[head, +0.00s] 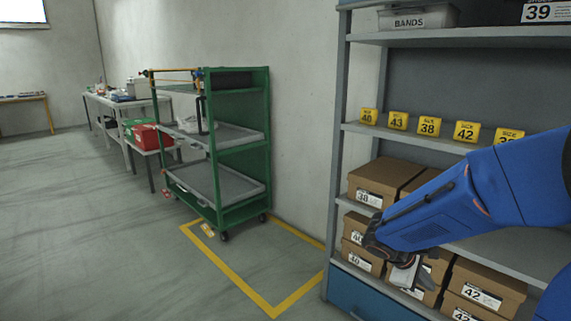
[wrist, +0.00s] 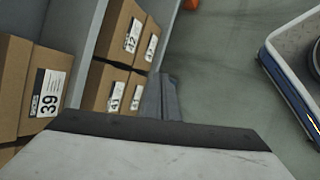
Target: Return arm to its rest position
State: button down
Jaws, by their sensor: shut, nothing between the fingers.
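My blue arm (head: 440,208) reaches in from the right in the head view, in front of the shelf rack. My gripper (head: 405,277) points down at its end, beside the lower shoe boxes. The gripper is shut and holds nothing. In the wrist view the grey fingers (wrist: 161,98) are together, with the shelf boxes to their left and open floor to their right. I cannot tell from these views whether the gripper touches a box.
The shelf rack (head: 341,125) holds shoe boxes (head: 372,183) and yellow size tags (head: 429,125). A green cart (head: 243,150) stands by the wall near yellow floor tape (head: 262,302). A table (head: 125,103) stands farther left. The left floor is clear. A white-rimmed object (wrist: 275,62) shows in the wrist view.

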jog(key=s+a+r+m+t+y, duration=0.1)
jog(key=s+a+r+m+y, duration=0.1)
jog(key=s, duration=0.5)
jog(key=s+a+r+m+t+y, duration=0.1)
jog(key=s+a+r+m+y, duration=0.2)
jog(key=s, duration=0.4)
jog(key=s+a+r+m+t+y, duration=0.1)
jog(key=s+a+r+m+y, duration=0.2)
jog(key=s, duration=0.4)
jog(key=shift+s+a+r+m, duration=0.15)
jog(key=shift+a+r+m, duration=0.55)
jog(key=shift+a, duration=0.55)
